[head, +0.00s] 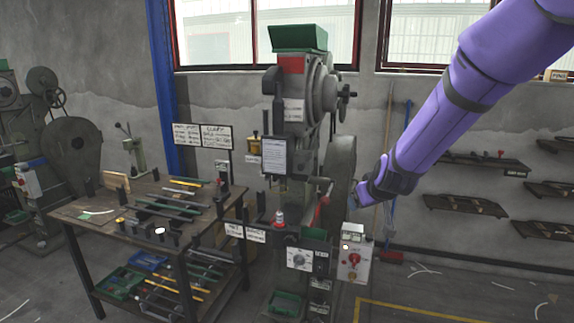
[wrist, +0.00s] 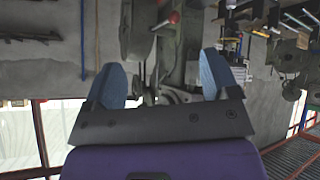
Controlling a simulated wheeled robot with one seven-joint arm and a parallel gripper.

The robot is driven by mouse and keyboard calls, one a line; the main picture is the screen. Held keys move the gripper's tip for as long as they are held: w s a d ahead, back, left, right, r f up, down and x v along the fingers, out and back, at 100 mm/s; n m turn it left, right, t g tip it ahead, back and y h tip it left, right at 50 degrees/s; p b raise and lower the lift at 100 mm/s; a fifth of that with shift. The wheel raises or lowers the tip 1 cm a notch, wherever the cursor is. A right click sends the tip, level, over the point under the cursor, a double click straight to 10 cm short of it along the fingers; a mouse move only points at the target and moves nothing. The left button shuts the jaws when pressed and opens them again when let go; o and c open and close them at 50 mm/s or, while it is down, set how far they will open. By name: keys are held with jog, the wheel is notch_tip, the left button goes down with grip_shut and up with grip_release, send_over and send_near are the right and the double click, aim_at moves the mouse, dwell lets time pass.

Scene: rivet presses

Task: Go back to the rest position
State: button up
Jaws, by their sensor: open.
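My gripper (wrist: 160,82) shows in the wrist view with its two blue fingers wide apart and nothing between them. In the head view my purple arm reaches in from the upper right, and its dark end is beside the right side of the rivet press (head: 318,130). The press is a grey-green machine with a green hopper on top. It shows upside down beyond the fingers in the wrist view (wrist: 178,45). A red-knobbed lever shows there above the gap between the fingers. Whether the gripper touches the press cannot be told.
A work table (head: 75,213) with rods and signs stands left of the press. A control box (head: 353,262) with a red switch is below my arm. Wall shelves (head: 465,206) hang at the right. A second machine (head: 60,150) stands far left. Floor is clear at the lower right.

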jog(key=s+d+r+m+g+y, duration=0.15)
jog(key=s+d+r, duration=0.25)
jog(key=s+r, duration=1.1)
jog(key=s+d+m+g+h, duration=0.1)
jog(key=s+d, duration=0.1)
jog(key=s, duration=0.9)
jog(key=s+d+m+g+h, duration=0.1)
jog(key=s+d, duration=0.2)
jog(key=s, duration=0.8)
jog(key=shift+s, duration=0.3)
